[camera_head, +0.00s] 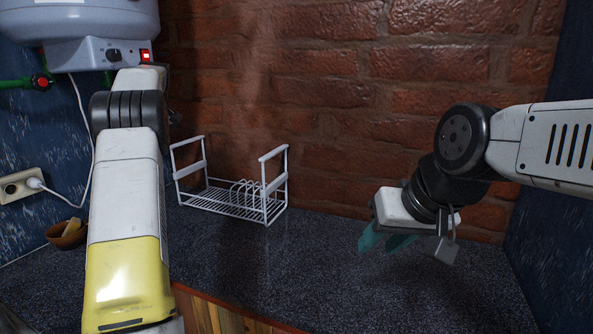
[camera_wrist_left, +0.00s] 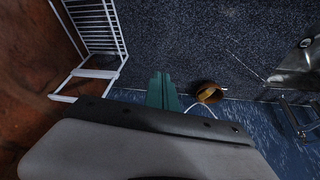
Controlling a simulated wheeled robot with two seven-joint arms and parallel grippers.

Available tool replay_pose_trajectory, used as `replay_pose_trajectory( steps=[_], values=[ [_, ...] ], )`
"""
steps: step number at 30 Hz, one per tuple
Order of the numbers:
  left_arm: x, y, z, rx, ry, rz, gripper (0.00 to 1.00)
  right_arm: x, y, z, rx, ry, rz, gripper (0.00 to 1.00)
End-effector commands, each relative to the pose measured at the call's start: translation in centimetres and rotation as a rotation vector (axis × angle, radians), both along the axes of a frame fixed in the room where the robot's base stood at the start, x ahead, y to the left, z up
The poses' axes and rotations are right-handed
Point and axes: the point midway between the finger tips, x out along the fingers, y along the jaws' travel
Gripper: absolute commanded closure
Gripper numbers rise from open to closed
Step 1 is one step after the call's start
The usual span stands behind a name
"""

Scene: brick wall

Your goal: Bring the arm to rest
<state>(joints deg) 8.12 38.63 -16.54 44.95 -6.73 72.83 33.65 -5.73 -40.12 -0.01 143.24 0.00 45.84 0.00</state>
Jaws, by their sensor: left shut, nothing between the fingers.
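My left arm (camera_head: 125,200) rises from the lower left, and its gripper is hidden in the head view. In the left wrist view my left gripper (camera_wrist_left: 162,92) shows its teal fingers pressed together, empty, over the dark speckled countertop (camera_wrist_left: 185,40). My right gripper (camera_head: 382,240) hangs low on the right, over the countertop (camera_head: 330,265). Its teal fingers point down and left, look a little apart, and hold nothing that I can see.
A white wire dish rack (camera_head: 268,205) stands against the brick wall (camera_head: 330,100). A brown bowl (camera_head: 68,236) sits at the left, beyond my left arm. A white water heater (camera_head: 85,20) hangs above. The counter between rack and right gripper is clear.

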Motion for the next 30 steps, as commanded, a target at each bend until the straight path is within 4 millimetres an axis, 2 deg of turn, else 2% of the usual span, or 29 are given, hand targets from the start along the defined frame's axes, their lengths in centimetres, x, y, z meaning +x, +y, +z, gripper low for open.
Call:
replay_pose_trajectory(
  steps=[8, 11, 14, 18, 23, 26, 30],
  values=[
    [-3.3, -3.0, 2.8, -0.04, -0.023, -0.097, 1.0, 0.0, 0.0, 0.0, 0.0, 0.0, 0.0, 0.64],
    [-5.2, -4.7, 4.0, -0.057, -0.035, -0.151, 1.0, 0.0, 0.0, 0.0, 0.0, 0.0, 0.0, 0.64],
    [-8.1, -7.3, 5.4, -0.077, -0.053, -0.23, 1.0, 0.0, 0.0, 0.0, 0.0, 0.0, 0.0, 0.64],
    [-13.6, -12.1, 6.7, -0.101, -0.085, -0.373, 1.0, 0.0, 0.0, 0.0, 0.0, 0.0, 0.0, 0.64],
    [-20.8, -17.6, 6.6, -0.106, -0.119, -0.547, 1.0, 0.0, 0.0, 0.0, 0.0, 0.0, 0.0, 0.64],
    [-25.6, -20.9, 5.5, -0.097, -0.14, -0.656, 1.0, 0.0, 0.0, 0.0, 0.0, 0.0, 0.0, 0.64],
    [-32.4, -24.8, 2.8, -0.071, -0.165, -0.801, 1.0, 0.0, 0.0, 0.0, 0.0, 0.0, 0.0, 0.64]
  ],
)
